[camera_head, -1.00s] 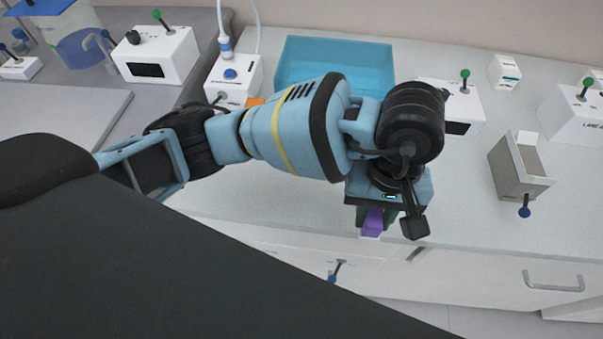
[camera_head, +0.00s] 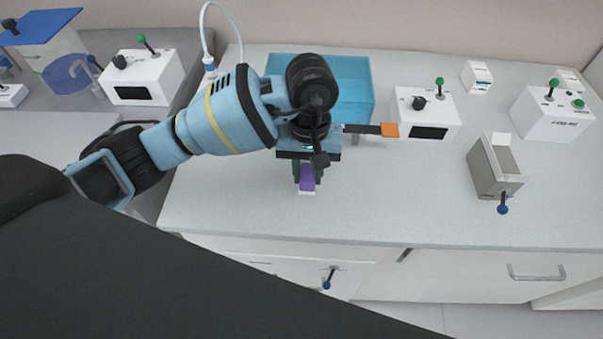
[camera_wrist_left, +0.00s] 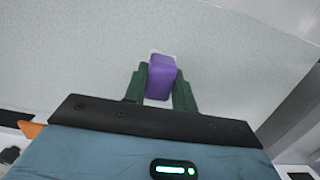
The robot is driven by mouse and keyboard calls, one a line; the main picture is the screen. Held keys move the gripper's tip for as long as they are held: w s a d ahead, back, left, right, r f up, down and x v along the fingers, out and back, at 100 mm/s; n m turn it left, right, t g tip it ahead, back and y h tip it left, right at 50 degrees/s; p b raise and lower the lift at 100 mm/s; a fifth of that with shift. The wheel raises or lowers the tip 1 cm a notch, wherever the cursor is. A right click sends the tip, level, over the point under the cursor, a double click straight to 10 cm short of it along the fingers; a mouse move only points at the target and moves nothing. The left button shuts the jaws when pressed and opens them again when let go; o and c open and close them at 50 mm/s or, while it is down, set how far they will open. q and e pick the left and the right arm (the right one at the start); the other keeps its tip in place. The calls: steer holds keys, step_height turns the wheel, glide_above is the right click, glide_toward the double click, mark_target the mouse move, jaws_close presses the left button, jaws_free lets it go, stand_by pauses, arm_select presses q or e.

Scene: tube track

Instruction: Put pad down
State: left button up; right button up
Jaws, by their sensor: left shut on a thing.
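The pad is a purple block (camera_head: 307,178) with a pale end, held by my left gripper (camera_head: 309,180). In the left wrist view the purple pad (camera_wrist_left: 161,78) sits between the two green fingers of my left gripper (camera_wrist_left: 160,88), which are shut on it. The gripper points down over the pale grey worktop (camera_head: 400,205), near its front left part. Whether the pad touches the worktop cannot be told. My right gripper is not in view.
A translucent blue bin (camera_head: 350,85) stands behind my left gripper. A white box with a green-topped lever (camera_head: 427,115), a grey open container (camera_head: 495,168) and another white device (camera_head: 552,113) stand to the right. The front middle of the worktop is clear.

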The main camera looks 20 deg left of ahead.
mark_target(302, 164)
arm_select(q)
steer(key=shift+w+a, duration=0.2)
steer(key=shift+a, duration=0.1)
steer(key=f, duration=0.1)
steer(key=a+f, duration=0.1)
steer(key=shift+w+f, duration=0.2)
steer(key=shift+f, duration=0.15)
steer(key=shift+d+f+p, duration=0.1)
steer(key=shift+f+p, duration=0.2)
steer(key=shift+f, duration=0.2)
steer(key=shift+f, duration=0.2)
steer(key=o, duration=1)
steer(key=shift+o, duration=0.2)
steer(key=shift+r, duration=0.1)
